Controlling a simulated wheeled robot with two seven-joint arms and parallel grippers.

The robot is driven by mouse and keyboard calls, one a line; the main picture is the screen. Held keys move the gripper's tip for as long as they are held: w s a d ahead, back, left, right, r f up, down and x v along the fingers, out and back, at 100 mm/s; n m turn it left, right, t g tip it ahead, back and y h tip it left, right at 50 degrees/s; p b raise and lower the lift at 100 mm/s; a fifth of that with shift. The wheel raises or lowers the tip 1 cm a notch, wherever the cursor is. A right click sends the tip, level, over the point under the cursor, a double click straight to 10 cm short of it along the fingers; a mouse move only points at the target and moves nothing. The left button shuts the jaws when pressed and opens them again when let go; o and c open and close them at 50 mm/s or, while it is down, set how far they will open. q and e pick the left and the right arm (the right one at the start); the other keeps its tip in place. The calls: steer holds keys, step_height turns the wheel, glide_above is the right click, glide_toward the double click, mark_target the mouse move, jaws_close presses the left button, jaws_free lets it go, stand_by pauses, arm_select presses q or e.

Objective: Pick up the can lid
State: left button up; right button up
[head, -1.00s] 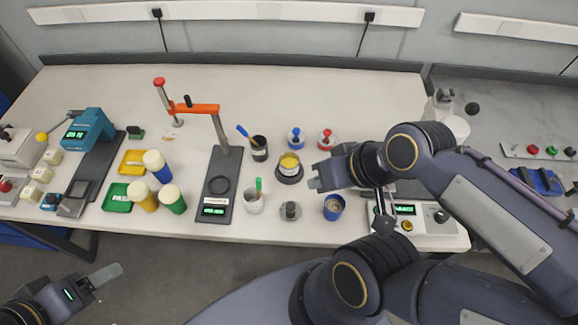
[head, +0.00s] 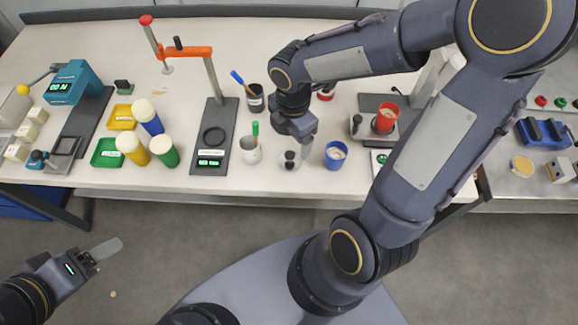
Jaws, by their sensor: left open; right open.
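A round grey lid with a dark knob (head: 289,162), which looks like the can lid, lies flat on the white table near its front edge. My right gripper (head: 299,150) points down just over the lid, open, with one finger showing close to the knob's right. I cannot tell whether it touches the lid. The yellow can is hidden behind my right arm. My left gripper (head: 98,260) is open and empty, off the front of the table at the lower left.
A blue cup (head: 336,155) stands close on the right, and a white cup (head: 250,152) with a green-handled tool close on the left. A dark cup (head: 256,102) stands behind. A dark stand (head: 222,120) is further left; a red cup (head: 385,119) is right.

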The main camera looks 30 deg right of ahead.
mark_target(290, 154)
steer(key=shift+w+a+f+n, duration=0.15)
steer(key=shift+f+n, duration=0.35)
steer(key=shift+f, duration=0.45)
step_height(290, 154, down, 7)
steer(key=shift+r+b, duration=0.1)
steer(key=shift+b, duration=0.25)
steer(key=c, duration=1.1)
